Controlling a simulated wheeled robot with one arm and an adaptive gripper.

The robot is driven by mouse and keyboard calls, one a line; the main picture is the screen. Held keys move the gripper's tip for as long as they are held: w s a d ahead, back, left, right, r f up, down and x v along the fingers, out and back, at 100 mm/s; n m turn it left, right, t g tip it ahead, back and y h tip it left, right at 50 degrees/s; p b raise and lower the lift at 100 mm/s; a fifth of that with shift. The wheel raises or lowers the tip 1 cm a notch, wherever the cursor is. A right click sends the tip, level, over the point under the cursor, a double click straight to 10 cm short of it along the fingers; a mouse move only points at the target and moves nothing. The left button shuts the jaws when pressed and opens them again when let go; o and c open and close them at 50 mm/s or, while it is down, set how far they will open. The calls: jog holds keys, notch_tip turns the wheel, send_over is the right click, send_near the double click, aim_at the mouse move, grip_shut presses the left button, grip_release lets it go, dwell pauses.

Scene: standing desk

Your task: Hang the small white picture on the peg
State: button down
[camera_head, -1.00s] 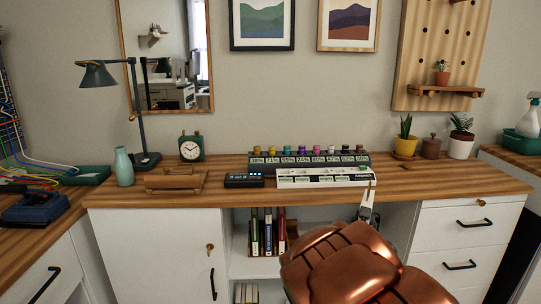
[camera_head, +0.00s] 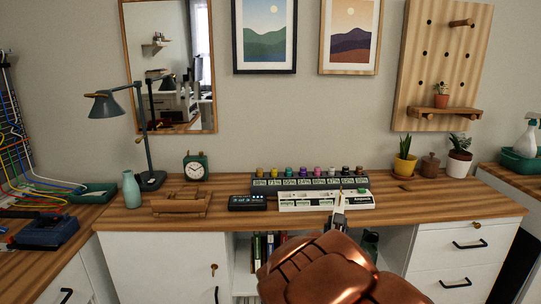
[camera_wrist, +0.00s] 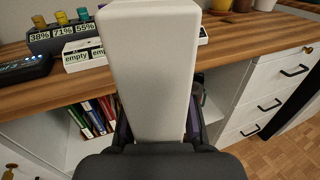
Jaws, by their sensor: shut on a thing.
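A pale, plain white slab (camera_wrist: 150,60), which looks like the small white picture, stands up in my gripper (camera_wrist: 160,132) in the wrist view. The dark fingers are shut on its lower end, one on each side. In the head view my gripper (camera_head: 338,217) is in front of the desk's front edge, and only a thin part of the held thing shows. My copper-coloured arm hides the rest. A wooden peg (camera_head: 461,22) sticks out near the top right of the pegboard (camera_head: 425,75) on the wall, well above and right of my gripper.
A small shelf (camera_head: 440,114) with a potted cactus (camera_head: 441,95) is on the pegboard below the peg. Potted plants (camera_head: 404,162) stand on the desk (camera_head: 400,203) beneath. Two framed pictures (camera_head: 264,40) and a mirror (camera_head: 168,60) hang to the left.

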notch_tip(320, 180, up, 19)
jog(key=p, duration=1.7)
jog(key=shift+p, duration=0.3)
jog(key=shift+d, duration=0.1)
